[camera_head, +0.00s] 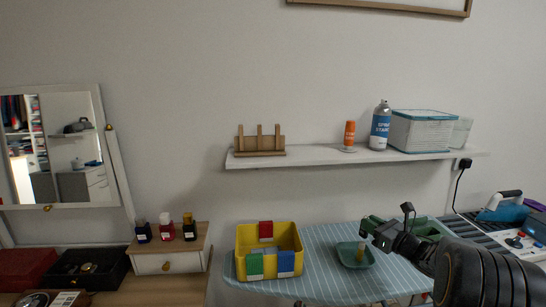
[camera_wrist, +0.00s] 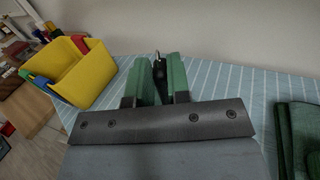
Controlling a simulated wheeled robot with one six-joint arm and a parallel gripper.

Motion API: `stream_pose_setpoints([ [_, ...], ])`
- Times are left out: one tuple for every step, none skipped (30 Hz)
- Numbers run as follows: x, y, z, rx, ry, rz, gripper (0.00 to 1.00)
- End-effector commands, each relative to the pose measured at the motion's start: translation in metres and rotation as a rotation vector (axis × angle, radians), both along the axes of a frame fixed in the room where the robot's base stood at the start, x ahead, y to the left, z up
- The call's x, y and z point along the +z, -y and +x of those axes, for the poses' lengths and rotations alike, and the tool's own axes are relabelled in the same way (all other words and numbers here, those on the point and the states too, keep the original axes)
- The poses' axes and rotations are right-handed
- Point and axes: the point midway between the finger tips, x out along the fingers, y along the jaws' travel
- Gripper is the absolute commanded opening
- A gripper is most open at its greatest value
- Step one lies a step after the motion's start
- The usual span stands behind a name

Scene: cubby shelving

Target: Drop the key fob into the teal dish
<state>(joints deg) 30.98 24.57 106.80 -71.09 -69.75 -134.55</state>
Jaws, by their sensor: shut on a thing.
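My gripper (camera_head: 369,227) is above the striped cloth, a little above and right of the teal dish (camera_head: 345,257) in the head view. In the wrist view, my gripper's green fingers (camera_wrist: 161,72) are closed on a small black key fob (camera_wrist: 159,66) with a metal ring at its top. The key fob is too small to make out in the head view. The teal dish lies on the cloth and holds a small tan-yellow thing (camera_head: 361,252). The dish cannot be seen in the wrist view, where my gripper's body covers much of the cloth.
A yellow bin (camera_head: 243,239) with coloured blocks stands left of the dish; it also shows in the wrist view (camera_wrist: 88,78). Dark green fabric (camera_wrist: 296,130) lies at right. A shelf (camera_head: 320,157) with a spray can and basket hangs above. The cloth between bin and dish is clear.

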Motion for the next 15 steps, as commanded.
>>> stream_pose_setpoints([
  [-0.0025, -0.0002, 0.0, 0.0, -0.001, 0.001, 0.0],
  [-0.0033, -0.0002, 0.0, 0.0, -0.001, 0.001, 0.0],
  [-0.0041, -0.0004, 0.0, 0.001, -0.001, 0.001, 0.0],
  [-0.0045, -0.0004, 0.0, 0.001, 0.0, 0.0, 0.0],
  [-0.0047, -0.0004, 0.0, 0.001, 0.0, 0.0, 0.0],
  [-0.0049, -0.0005, -0.0001, 0.001, 0.0, 0.0, 0.0],
  [-0.0049, -0.0005, -0.0001, 0.001, 0.0, 0.0, 0.0],
  [-0.0049, -0.0005, -0.0001, 0.001, 0.0, 0.0, 0.0],
  [-0.0048, -0.0005, -0.0001, 0.001, 0.0, 0.0, 0.0],
  [-0.0048, -0.0005, -0.0001, 0.001, 0.0, 0.0, 0.0],
  [-0.0048, -0.0005, -0.0001, 0.001, 0.0, 0.0, 0.0],
  [-0.0047, -0.0005, -0.0001, 0.001, 0.0, 0.0, 0.0],
  [-0.0047, -0.0005, -0.0001, 0.001, 0.0, 0.0, 0.2],
  [-0.0047, -0.0005, -0.0001, 0.001, 0.0, 0.0, 0.23],
  [-0.0047, -0.0005, -0.0001, 0.001, 0.0, 0.0, 0.27],
])
